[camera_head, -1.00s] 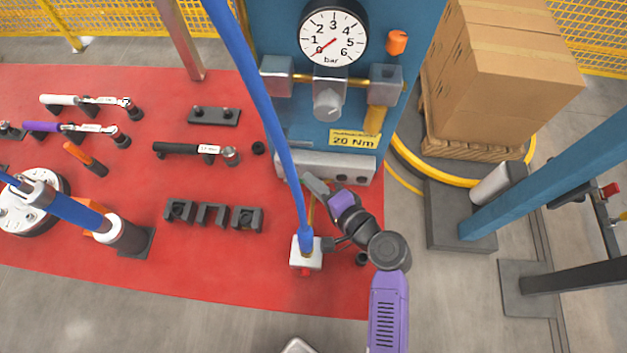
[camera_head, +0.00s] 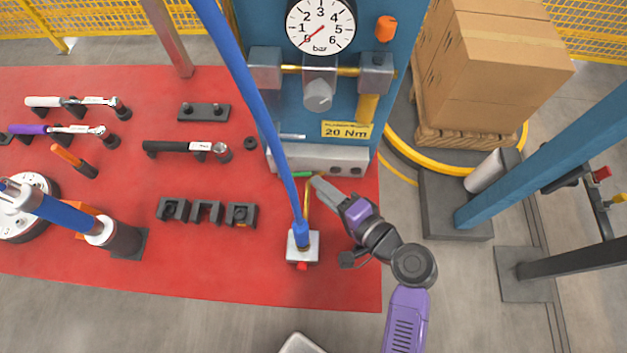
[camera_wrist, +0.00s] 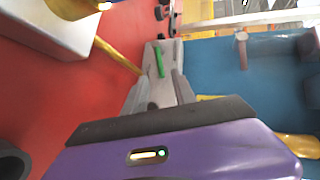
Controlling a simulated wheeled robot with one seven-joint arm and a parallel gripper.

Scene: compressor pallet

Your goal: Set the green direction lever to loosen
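The green direction lever (camera_head: 303,174) shows as a short green bar at the front of the grey block (camera_head: 345,160) under the gauge panel. In the wrist view the lever (camera_wrist: 158,62) stands out against a grey surface, just beyond the fingertips and between their lines. My gripper (camera_head: 316,181) reaches in from the lower right, its tips just to the right of the lever in the head view. In the wrist view my gripper (camera_wrist: 161,80) has its two fingers apart, with nothing held between them. I cannot tell whether a finger touches the lever.
A blue hose (camera_head: 250,90) runs down to a small white block (camera_head: 303,246) left of my gripper. A brass rod stands close to the fingers. A gauge (camera_head: 320,22) and a grey knob (camera_head: 318,95) are above. Tools lie leftward on the red mat (camera_head: 100,215).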

